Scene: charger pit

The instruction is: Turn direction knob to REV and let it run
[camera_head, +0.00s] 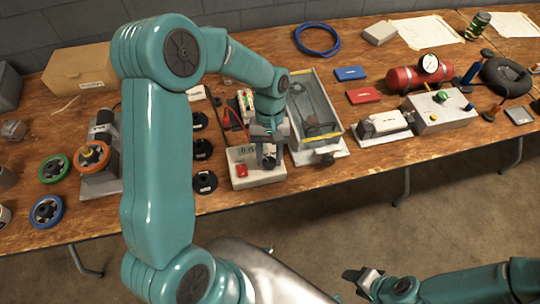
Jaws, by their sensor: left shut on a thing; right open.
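A pale control box (243,181) stands near the table's front edge, with a red switch (241,171) on its left part and a small dark display at its upper left. My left gripper (268,160) is over the right part of this box, pointing down and shut on what looks like the direction knob. The knob is hidden by the fingers, so its setting and any REV marking cannot be read. My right gripper (362,282) is open and empty, low in front of the table, away from the box.
A grey tray with a yellow edge (316,138) stands close right of the box. Black round parts (204,182) lie close left. A red tank (404,80) with a gauge and a grey box with a green knob (440,112) stand further right.

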